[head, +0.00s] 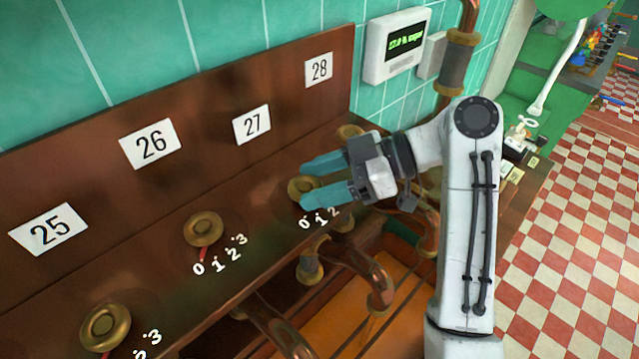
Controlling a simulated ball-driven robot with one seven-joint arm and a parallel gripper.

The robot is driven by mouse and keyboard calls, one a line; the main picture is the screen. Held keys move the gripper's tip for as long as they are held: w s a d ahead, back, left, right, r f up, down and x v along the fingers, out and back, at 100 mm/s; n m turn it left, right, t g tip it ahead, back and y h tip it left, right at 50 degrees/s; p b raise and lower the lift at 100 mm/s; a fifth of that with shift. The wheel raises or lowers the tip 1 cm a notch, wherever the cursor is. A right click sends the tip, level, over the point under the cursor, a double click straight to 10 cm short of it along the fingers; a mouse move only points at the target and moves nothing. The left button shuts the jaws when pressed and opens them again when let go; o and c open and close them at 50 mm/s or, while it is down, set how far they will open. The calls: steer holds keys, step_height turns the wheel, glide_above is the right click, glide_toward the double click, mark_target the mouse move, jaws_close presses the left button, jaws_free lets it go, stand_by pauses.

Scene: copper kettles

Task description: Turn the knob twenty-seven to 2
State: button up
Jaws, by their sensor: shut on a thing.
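The brass knob twenty-seven (295,187) sits on the brown panel below the white plate 27 (252,124). My gripper (304,184) reaches in from the right with its two blue fingers on either side of this knob, shut on it. The marks 0, 1 and 2 show in front of the knob; any further mark is hidden by my gripper. The knob's pointer is covered or too small to make out, so I cannot tell which mark it points to.
Knob 26 (203,229), its red pointer at 0, and knob 25 (105,327) are to the left. Knob 28 (350,132) is just behind my gripper. Copper pipes (370,278) run below the panel. A grey display box (398,44) hangs on the tiled wall.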

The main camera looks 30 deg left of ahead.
stand_by(0.4)
steer(key=o, duration=1.1)
steer(key=shift+c, duration=0.2)
steer(key=b+v, duration=0.1)
steer(key=v, duration=0.9)
steer(key=shift+w+d+b, duration=0.25)
steer(key=shift+b, duration=0.15)
steer(key=shift+r, duration=0.15)
